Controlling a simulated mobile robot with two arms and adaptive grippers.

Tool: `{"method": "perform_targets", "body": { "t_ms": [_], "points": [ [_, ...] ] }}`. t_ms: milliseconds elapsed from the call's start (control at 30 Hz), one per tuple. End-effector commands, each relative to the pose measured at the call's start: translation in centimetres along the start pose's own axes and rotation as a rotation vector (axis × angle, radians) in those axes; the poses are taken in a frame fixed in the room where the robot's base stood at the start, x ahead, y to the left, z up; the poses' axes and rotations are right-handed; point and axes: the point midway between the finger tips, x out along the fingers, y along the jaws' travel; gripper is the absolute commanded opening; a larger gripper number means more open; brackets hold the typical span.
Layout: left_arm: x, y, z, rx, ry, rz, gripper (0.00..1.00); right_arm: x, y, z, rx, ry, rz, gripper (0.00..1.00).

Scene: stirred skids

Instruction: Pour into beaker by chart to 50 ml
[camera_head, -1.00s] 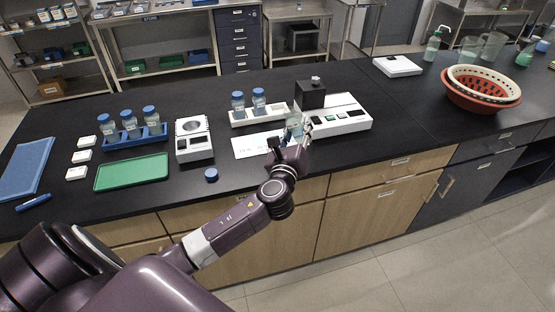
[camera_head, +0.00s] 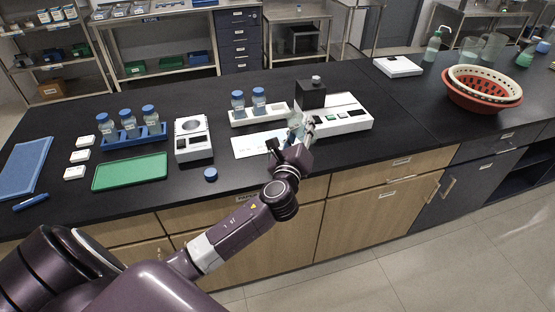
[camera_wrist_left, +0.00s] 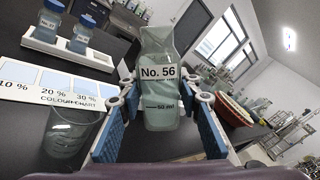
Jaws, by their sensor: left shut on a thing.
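My left gripper (camera_head: 292,141) is shut on a clear bottle (camera_wrist_left: 160,85) labelled No. 56, with pale greenish liquid inside and a volume line low on its front. The blue finger pads sit on both sides of it. The bottle also shows in the head view (camera_head: 297,121), above the bench and leaning. A clear glass beaker (camera_wrist_left: 72,138) stands at the lower left of the left wrist view, beside the gripper; I cannot make out its level. A white colour chart (camera_head: 252,145) with blue patches, marked 10 %, 20 % and 30 %, lies beside it. My right gripper is not in view.
A white rack (camera_head: 244,117) holds two blue-capped bottles behind the chart. A white device with a black block (camera_head: 345,121) stands close right of the gripper. A loose blue cap (camera_head: 210,174) lies in front. A green tray (camera_head: 130,172) lies left.

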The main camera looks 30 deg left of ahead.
Motion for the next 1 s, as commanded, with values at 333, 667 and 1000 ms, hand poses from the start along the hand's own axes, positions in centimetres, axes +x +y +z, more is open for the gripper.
{"method": "perform_targets", "body": {
  "t_ms": [333,667,1000],
  "points": [
    [0.02,-0.08,-0.01,-0.017,-0.001,-0.001,0.04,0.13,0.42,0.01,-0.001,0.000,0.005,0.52],
    [0.01,-0.17,-0.45,-0.108,-0.001,-0.001,0.04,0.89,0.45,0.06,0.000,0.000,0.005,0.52],
    [0.01,-0.19,-0.49,-0.118,-0.001,-0.001,0.04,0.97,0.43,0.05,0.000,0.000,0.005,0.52]
  ]
}}
